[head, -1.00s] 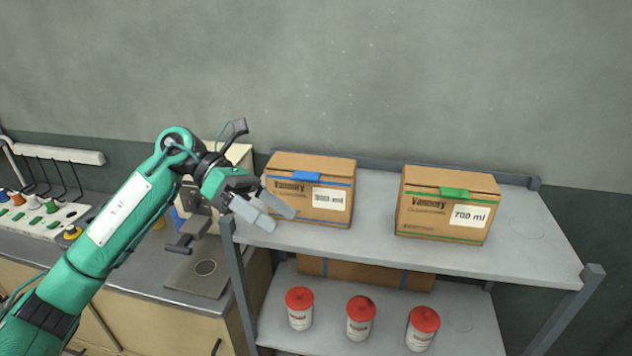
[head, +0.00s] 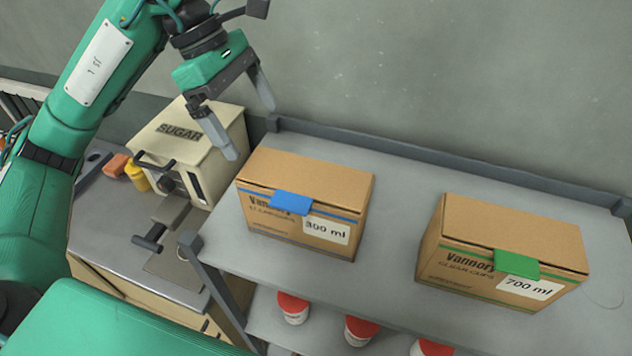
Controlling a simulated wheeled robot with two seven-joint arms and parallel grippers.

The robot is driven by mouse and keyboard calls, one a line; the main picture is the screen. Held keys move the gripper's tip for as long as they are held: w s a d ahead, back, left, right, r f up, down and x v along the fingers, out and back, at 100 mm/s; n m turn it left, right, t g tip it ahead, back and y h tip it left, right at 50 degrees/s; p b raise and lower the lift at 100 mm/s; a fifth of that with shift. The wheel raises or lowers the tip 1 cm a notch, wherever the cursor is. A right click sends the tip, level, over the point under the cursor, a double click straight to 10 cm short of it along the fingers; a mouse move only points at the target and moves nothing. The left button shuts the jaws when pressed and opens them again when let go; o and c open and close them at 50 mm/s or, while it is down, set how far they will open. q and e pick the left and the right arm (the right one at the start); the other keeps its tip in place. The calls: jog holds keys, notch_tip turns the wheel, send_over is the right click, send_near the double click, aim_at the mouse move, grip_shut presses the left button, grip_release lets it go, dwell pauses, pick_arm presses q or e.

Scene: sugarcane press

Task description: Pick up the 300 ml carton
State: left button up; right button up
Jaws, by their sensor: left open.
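The 300 ml carton (head: 300,208) is a brown cardboard box with a blue tab and blue stripe. It stands on the left part of the grey shelf's top board (head: 390,285). My left gripper (head: 252,132) is open and empty, fingers pointing down. In the picture it is above and left of the carton's back left corner, apart from it. A similar 700 ml carton (head: 502,252) with a green tab stands to the right on the same board. My right gripper is not in view.
A cream machine marked SUGAR (head: 185,135) stands on the counter left of the shelf, close below my left gripper. The shelf has a raised back rail (head: 440,160). Red-lidded tubs (head: 292,306) stand on the lower board. Free board lies between the cartons.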

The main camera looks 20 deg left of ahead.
aim_at(279, 167)
pick_arm(q)
jog(key=shift+w, duration=0.2)
jog(key=shift+f, duration=0.3)
jog(key=p+x, duration=0.2)
jog(key=x, duration=0.4)
jog(key=shift+s+d+f, duration=0.1)
jog(key=shift+d+f+p, duration=0.25)
jog(key=shift+f+p, duration=0.1)
jog(key=shift+f, duration=0.2)
jog(key=shift+d+f, duration=0.2)
jog(key=shift+f, duration=0.25)
jog(key=p+x, duration=0.2)
jog(key=x, duration=0.2)
jog(key=shift+f, duration=0.25)
jog(key=shift+c, duration=0.7)
jog(key=c, duration=0.7)
jog(key=shift+c, duration=0.9)
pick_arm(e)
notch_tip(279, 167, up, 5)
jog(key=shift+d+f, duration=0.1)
pick_arm(q)
jog(key=shift+r, duration=0.1)
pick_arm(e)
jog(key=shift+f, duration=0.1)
